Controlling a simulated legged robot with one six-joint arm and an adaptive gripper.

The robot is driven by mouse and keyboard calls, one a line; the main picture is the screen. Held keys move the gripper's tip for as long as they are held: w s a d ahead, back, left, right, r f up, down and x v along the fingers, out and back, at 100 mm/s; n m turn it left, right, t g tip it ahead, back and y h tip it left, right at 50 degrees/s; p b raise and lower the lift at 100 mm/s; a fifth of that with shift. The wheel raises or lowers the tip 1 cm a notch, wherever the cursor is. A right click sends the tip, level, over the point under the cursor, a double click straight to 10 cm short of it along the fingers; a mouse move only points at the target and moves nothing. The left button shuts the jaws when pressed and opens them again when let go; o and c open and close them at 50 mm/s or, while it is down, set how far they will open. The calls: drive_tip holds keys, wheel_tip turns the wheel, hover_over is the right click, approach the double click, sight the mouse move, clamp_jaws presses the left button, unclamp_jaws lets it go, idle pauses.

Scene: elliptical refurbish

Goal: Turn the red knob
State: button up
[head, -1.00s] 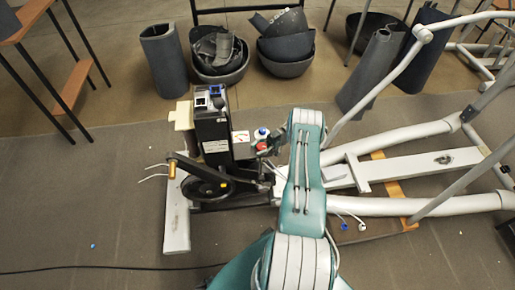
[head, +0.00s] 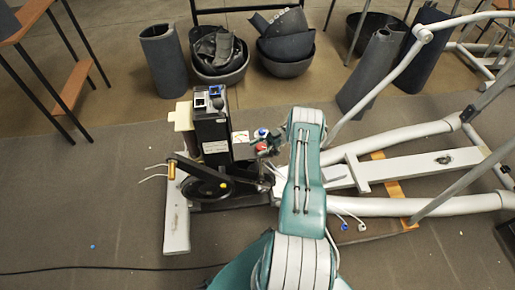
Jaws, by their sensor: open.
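The red knob (head: 261,148) is small and sits on the right side of the black upright unit (head: 213,132) of the elliptical machine. A blue and white round part (head: 261,133) is just behind it. My gripper (head: 268,148) is at the right of the red knob, very close to it and partly over it; it is small and dark here. It is open. I cannot tell whether its fingers touch the knob. My green and white arm reaches up from the bottom and covers part of the machine to the right.
Pale frame tubes (head: 400,137) run right. Dark bins (head: 220,60) stand behind. A black cable (head: 110,268) crosses the floor.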

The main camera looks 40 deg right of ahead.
sight(258, 147)
wheel_tip(258, 147, up, 9)
drive_tip(key=shift+r, duration=0.2)
idle(0.3)
